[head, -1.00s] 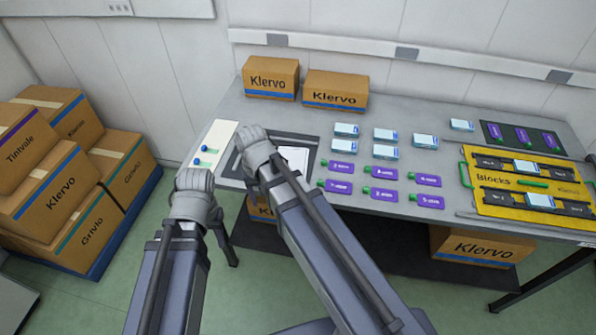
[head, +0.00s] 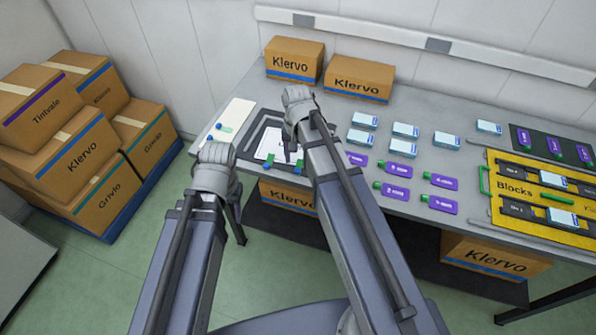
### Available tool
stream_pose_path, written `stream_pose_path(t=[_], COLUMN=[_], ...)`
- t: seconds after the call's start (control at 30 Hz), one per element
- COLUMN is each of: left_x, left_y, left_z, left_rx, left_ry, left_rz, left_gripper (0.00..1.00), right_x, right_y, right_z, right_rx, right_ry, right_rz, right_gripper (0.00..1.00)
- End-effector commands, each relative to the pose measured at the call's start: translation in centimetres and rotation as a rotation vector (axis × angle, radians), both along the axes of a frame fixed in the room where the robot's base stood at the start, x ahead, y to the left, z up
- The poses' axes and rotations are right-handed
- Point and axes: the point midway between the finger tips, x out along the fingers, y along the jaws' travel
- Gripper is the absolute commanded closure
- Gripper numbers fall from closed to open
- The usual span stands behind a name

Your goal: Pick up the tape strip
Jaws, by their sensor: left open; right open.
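No tape strip can be made out for certain. Small blue and green pieces (head: 226,129) lie on a white card (head: 238,112) at the table's left end. A dark-framed tray (head: 252,143) holding a white sheet (head: 270,141) is beside the card, with small green and blue bits near its front edge. My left gripper (head: 213,158) is in front of the table's left end, near the card. My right gripper (head: 298,112) is above the tray's right side and hides part of it. Both are open; their fingers are mostly hidden by the wrists. I see nothing held.
A yellow Blocks tray (head: 510,190) lies further right. Klervo cartons (head: 359,78) stand at the back. Stacked cartons (head: 88,155) are on the floor at left.

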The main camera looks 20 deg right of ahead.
Motion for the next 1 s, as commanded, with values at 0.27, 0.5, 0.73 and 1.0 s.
stream_pose_path(t=[0.27, 0.5, 0.73, 1.0], left_x=[0.0, 0.0, 0.0, 0.0], left_y=[0.0, 0.0, 0.0, 0.0], left_z=[-2.3, -5.1, -5.1, -5.1], left_rx=[0.0, 0.0, 0.0, 0.0], left_ry=[0.0, 0.0, 0.0, 0.0], left_rz=[0.0, 0.0, 0.0, 0.0], left_gripper=[0.5, 0.5, 0.5, 0.5], right_x=[0.5, 0.6, 0.6, 0.6], right_y=[0.0, 0.0, 0.0, 0.0], right_z=[-2.3, -5.1, -5.1, -5.1], right_rx=[0.0, 0.0, 0.0, 0.0], right_ry=[0.0, 0.0, 0.0, 0.0], right_rz=[0.001, 0.001, 0.001, 0.001], right_gripper=[0.38, 0.38, 0.38, 0.59])
